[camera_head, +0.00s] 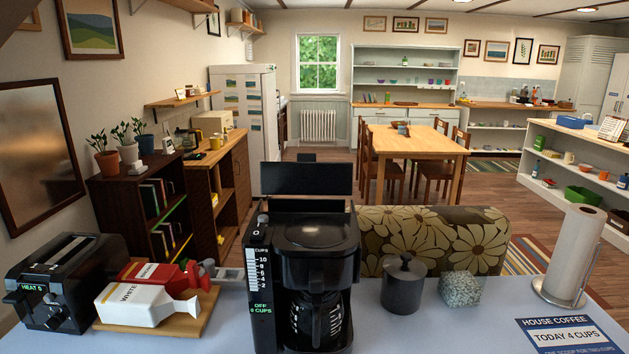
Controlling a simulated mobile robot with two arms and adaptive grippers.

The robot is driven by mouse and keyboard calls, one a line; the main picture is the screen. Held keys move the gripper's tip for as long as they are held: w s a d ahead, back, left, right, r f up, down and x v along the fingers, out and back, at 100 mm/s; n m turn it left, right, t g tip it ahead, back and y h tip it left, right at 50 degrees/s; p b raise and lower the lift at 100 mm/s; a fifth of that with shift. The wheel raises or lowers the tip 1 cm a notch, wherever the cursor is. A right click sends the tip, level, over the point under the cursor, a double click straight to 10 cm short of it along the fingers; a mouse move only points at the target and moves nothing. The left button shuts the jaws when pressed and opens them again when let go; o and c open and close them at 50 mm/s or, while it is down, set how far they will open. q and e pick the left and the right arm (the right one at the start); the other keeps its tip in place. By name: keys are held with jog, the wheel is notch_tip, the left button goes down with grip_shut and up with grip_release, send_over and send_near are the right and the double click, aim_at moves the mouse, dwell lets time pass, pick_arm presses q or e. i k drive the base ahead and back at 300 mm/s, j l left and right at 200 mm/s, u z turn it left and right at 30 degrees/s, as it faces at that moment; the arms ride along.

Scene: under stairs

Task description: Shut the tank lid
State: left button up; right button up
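A black coffee maker (312,235) stands on the pale counter, front and centre. Its tank lid (306,179) is a flat black panel standing upright at the back of the machine's top, so it is open. The tank opening below it is mostly hidden behind the machine's top front. A scale marked CUPS (264,270) runs down the left of its front, with a display reading OFF 0 CUPS. A glass carafe (318,312) sits inside the machine. Neither of my grippers is in view.
Left of the machine are a black toaster (62,280) and a wooden board (180,327) with white and red bottles. Right are a black lidded canister (403,290), a speckled block (460,289), a paper towel roll (573,255) and a HOUSE COFFEE sign (567,336).

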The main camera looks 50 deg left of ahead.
aim_at(305, 176)
jog(key=u, duration=1.35)
